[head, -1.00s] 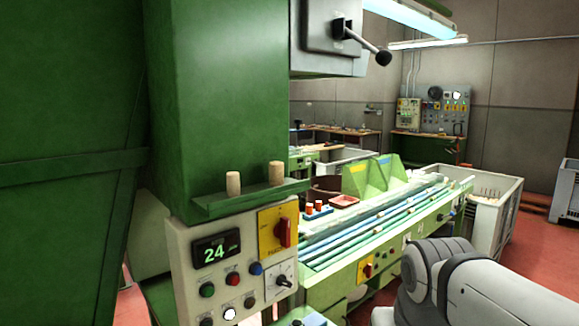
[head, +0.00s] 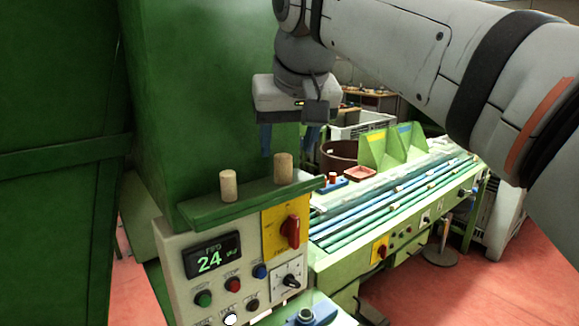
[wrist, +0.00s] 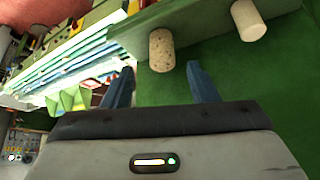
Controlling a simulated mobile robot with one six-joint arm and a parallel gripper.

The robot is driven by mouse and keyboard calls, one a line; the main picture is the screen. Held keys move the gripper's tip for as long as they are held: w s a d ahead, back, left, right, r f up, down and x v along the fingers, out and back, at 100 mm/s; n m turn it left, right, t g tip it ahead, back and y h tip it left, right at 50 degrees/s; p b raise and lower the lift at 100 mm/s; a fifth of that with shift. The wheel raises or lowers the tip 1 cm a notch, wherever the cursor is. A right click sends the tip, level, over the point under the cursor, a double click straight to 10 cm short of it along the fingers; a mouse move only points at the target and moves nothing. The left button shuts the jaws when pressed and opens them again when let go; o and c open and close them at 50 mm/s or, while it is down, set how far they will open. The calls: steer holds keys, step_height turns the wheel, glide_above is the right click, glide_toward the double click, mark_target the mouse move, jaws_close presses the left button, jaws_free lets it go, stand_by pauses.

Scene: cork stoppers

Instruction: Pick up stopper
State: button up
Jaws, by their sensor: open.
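Two tan cork stoppers stand upright on a small green shelf (head: 250,203) on the green machine. The left stopper (head: 228,186) stands apart from the right stopper (head: 283,167). My gripper (head: 288,140) is open and empty, above and behind the right stopper in the head view. In the wrist view, one stopper (wrist: 162,50) shows beyond the gap between my blue fingertips, and the other (wrist: 248,20) is at the upper right, outside them. Neither finger visibly touches a stopper.
A control panel (head: 215,280) with a red switch on a yellow plate (head: 290,231) sits just below the shelf. The green machine body (head: 190,100) rises close behind it. A conveyor bench (head: 400,215) stretches away to the right.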

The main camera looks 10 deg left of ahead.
mark_target(284, 157)
steer(key=x, duration=0.5)
steer(key=shift+s+a+f+p, duration=0.1)
steer(key=shift+s+f+p, duration=0.1)
steer(key=shift+p, duration=0.1)
steer(key=shift+c, duration=0.3)
steer(key=c, duration=1)
steer(key=shift+o, duration=0.2)
steer(key=shift+r, duration=0.1)
